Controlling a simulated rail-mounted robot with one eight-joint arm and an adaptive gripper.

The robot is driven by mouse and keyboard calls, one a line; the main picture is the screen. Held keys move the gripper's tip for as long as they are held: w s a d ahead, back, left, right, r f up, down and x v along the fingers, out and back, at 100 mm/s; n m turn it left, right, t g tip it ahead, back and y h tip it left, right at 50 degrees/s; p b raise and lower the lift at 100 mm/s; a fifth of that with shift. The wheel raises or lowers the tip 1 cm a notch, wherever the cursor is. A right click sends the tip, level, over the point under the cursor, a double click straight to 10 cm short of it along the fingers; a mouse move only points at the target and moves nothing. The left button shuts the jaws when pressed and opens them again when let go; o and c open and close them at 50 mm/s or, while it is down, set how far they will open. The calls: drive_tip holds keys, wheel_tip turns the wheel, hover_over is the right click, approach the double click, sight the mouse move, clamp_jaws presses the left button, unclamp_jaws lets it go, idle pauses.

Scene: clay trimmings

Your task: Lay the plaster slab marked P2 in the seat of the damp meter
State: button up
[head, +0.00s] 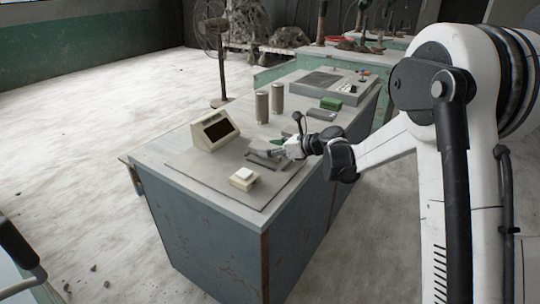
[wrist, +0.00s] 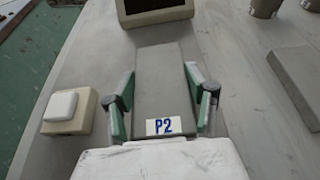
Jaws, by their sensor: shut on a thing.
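The grey plaster slab (wrist: 157,85) carries a white label with blue "P2" at its near end in the wrist view. My gripper (wrist: 162,92) is shut on it, with a green-padded finger along each long side. In the head view the slab (head: 262,158) is a dark flat piece at my gripper (head: 280,153), over the grey mat. I cannot tell whether it touches the mat. A beige box with a dark screen (head: 215,131), apparently the damp meter, stands just beyond the slab; its lower front also shows in the wrist view (wrist: 150,8). I cannot make out its seat clearly.
A cream box with a white top (head: 244,178) sits left of the slab in the wrist view (wrist: 68,112). Another grey slab (wrist: 298,75) lies to the right. Two grey cylinders (head: 270,101) stand behind, and a green block (head: 330,103) lies farther right.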

drive_tip(key=shift+f, duration=1)
drive_tip(key=shift+f+b, duration=0.2)
drive_tip(key=shift+b, duration=0.15)
drive_tip(key=o, duration=1.5)
drive_tip(key=shift+c, duration=0.2)
drive_tip(key=shift+r, duration=0.15)
drive_tip(key=shift+d+r, duration=0.15)
drive_tip(key=p+v, duration=0.2)
drive_tip(key=v, duration=0.9)
drive_tip(key=shift+s+d, duration=0.2)
drive_tip(key=shift+d, duration=0.15)
